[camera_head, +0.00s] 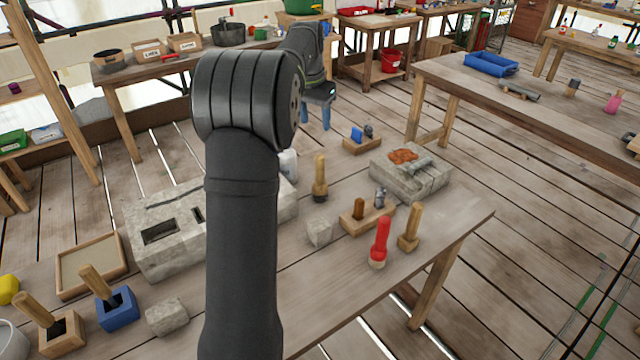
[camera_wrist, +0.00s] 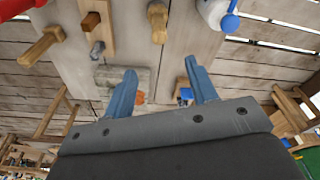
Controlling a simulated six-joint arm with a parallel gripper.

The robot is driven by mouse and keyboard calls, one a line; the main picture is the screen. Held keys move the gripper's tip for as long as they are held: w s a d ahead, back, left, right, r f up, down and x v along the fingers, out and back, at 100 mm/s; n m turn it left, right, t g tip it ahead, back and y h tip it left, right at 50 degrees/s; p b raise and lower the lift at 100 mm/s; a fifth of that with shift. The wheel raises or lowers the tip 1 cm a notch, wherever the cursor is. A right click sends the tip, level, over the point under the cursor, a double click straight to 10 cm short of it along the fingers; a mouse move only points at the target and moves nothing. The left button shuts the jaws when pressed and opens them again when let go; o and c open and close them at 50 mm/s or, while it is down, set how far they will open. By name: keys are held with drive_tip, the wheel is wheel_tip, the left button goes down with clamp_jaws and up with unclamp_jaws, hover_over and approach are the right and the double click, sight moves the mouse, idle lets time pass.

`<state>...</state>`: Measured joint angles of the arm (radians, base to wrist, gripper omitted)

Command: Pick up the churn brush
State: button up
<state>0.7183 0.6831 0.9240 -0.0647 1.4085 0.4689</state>
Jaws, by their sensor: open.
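Several upright tools stand on the near bench, and I cannot tell for certain which is the churn brush. One has a pale wooden handle on a dark, bristle-like base (camera_head: 319,178); a round wooden handle, likely the same one, shows in the wrist view (camera_wrist: 158,22). A red-handled tool with a pale base (camera_head: 380,243) and an all-wooden tool (camera_head: 409,228) stand nearer the front right edge. My gripper (camera_head: 317,122) has blue fingers pointing down, beyond these tools. In the wrist view my gripper (camera_wrist: 160,66) is open, with nothing between its fingers.
A wooden block (camera_head: 366,217) holding small pieces and a stone cube (camera_head: 319,232) stand near the tools. A large stone slab (camera_head: 410,172) with an orange patch lies right. A slotted stone block (camera_head: 160,235) and a blue holder (camera_head: 117,308) are left. My arm hides the bench middle.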

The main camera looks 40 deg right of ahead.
sight(320, 165)
drive_tip(key=f, duration=0.7)
drive_tip(key=d+f, duration=0.1)
drive_tip(key=f, duration=0.3)
drive_tip(key=shift+w+f, duration=0.25)
drive_tip(key=shift+f, duration=0.1)
drive_tip(key=shift+w+d+f, duration=0.1)
drive_tip(key=shift+d+f, duration=0.1)
drive_tip(key=shift+f, duration=0.7)
drive_tip(key=shift+d+f, duration=0.25)
drive_tip(key=shift+f, duration=0.6)
drive_tip(key=shift+w+d+f, duration=0.1)
drive_tip(key=shift+d+f, duration=0.1)
drive_tip(key=shift+f, duration=0.7)
drive_tip(key=shift+s, duration=0.1)
drive_tip(key=c, duration=1.1)
clamp_jaws()
drive_tip(key=shift+r, duration=0.1)
